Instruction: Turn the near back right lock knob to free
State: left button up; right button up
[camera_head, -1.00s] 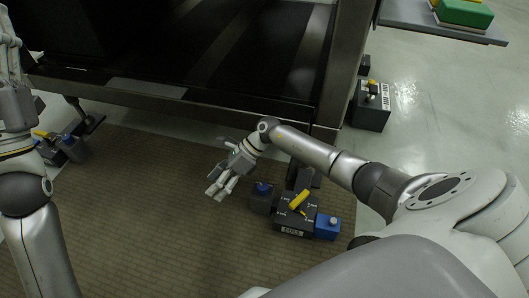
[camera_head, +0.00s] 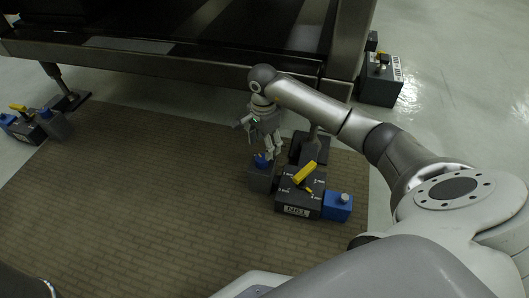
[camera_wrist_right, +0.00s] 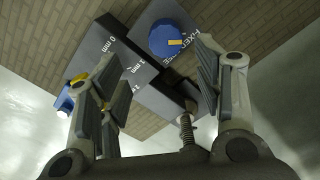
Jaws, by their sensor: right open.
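The blue lock knob (camera_head: 260,160) sits on a dark grey block (camera_head: 262,178) at the left of a larger dark unit (camera_head: 288,192) with a yellow lever (camera_head: 305,173). My right gripper (camera_head: 271,153) is open, fingers pointing down just above the knob. In the right wrist view, the knob (camera_wrist_right: 166,36) is round with a yellow mark, which points right toward lettering that seems to read FIXED. The knob lies beyond and between the open fingertips (camera_wrist_right: 155,65), with no clear contact. The left gripper is out of view.
A blue block (camera_head: 338,207) with a grey knob sits at the unit's right. The heavy dark frame (camera_head: 200,68) stands behind. Similar units stand at far left (camera_head: 38,125) and back right (camera_head: 381,85). The brown mat (camera_head: 130,200) is clear on the left.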

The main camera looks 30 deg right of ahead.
aim_at(264, 159)
notch_tip(264, 159, down, 6)
jog(key=b, duration=0.3)
jog(key=shift+a+f, duration=0.1)
jog(key=shift+f+b, duration=0.65)
jog(key=shift+f, duration=0.05)
jog(key=shift+c, duration=0.2)
